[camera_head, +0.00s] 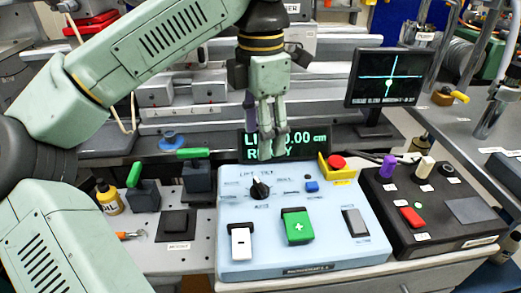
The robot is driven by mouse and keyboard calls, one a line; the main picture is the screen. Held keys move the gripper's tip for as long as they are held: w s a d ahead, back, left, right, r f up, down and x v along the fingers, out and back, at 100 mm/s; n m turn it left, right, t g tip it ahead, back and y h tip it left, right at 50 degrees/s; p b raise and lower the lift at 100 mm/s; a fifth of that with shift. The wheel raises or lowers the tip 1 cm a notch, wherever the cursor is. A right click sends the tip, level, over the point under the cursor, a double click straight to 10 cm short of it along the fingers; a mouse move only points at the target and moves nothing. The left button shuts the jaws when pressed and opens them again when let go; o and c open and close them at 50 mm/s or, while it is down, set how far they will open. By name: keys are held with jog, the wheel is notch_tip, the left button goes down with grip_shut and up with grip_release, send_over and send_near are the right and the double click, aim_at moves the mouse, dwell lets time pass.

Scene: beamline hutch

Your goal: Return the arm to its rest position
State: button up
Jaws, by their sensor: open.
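My gripper (267,143) points down in the head view, above the back edge of the light blue control panel (262,262). Its fingers hang in front of the dark display with green text (308,143) and hide part of it. The gripper is open and I see nothing between its fingers. My pale green arm reaches in from the left and bends over to the gripper. The panel below carries a black knob (260,188), a green cross switch (298,226), a white switch (241,243) and a red button on a yellow base (337,163).
A black control box (440,238) with a red switch and small levers stands to the right. A monitor (390,78) stands behind it. Left of the panel are a yellow bottle (109,198), green-handled blocks (196,176) and an orange-handled tool (130,235). Metal rails run behind.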

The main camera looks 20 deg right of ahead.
jog(key=shift+r, duration=0.4)
